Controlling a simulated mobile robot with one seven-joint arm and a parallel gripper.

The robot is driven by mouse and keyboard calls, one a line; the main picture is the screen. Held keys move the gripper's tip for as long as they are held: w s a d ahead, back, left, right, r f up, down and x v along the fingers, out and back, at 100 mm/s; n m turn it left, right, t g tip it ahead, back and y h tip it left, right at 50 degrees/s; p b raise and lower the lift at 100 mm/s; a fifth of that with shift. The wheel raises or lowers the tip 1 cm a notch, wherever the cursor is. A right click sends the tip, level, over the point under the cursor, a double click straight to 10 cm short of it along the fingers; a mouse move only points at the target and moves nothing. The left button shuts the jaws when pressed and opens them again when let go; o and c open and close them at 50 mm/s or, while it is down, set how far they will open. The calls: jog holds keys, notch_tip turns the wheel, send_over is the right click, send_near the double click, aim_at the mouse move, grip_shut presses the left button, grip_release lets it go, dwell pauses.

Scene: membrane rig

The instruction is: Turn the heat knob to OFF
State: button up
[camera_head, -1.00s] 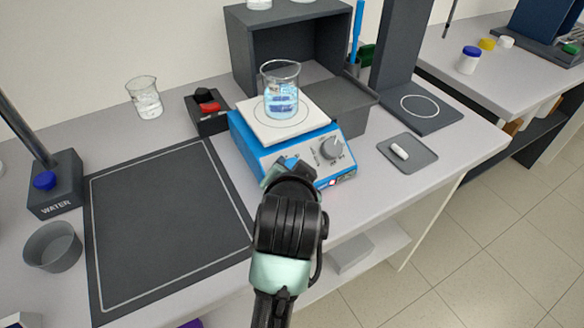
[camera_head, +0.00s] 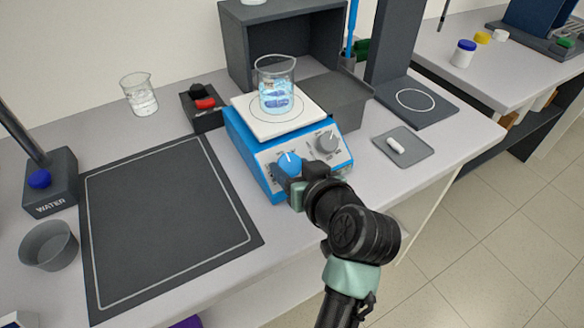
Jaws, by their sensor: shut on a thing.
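The blue hotplate (camera_head: 258,163) has a white top plate (camera_head: 297,122) and two knobs on its front panel. The left knob is blue (camera_head: 290,162) with a white pointer mark facing roughly up. The right knob is grey (camera_head: 327,142). The panel lettering is too small to read, so I cannot tell by label which is the heat knob. My gripper (camera_head: 288,178) is at the front panel, shut on the blue knob; its fingers are partly hidden by its own body. A glass beaker of blue liquid (camera_head: 276,88) stands on the top plate.
A dark box with a red switch (camera_head: 205,104) stands left of the hotplate. A grey tray (camera_head: 418,160) with a small white bar lies to its right. A dark mat (camera_head: 160,215) covers the bench at left. A dark shelf (camera_head: 235,50) stands behind.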

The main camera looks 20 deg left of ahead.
jog(key=shift+f+n, duration=0.1)
jog(key=shift+n, duration=0.3)
jog(key=o, duration=1.4)
jog(key=shift+c, duration=0.2)
jog(key=shift+d, duration=0.1)
jog(key=v, duration=1.2)
jog(key=shift+s+d+r, duration=0.2)
jog(key=shift+d+r, duration=0.05)
jog(key=shift+d, duration=0.05)
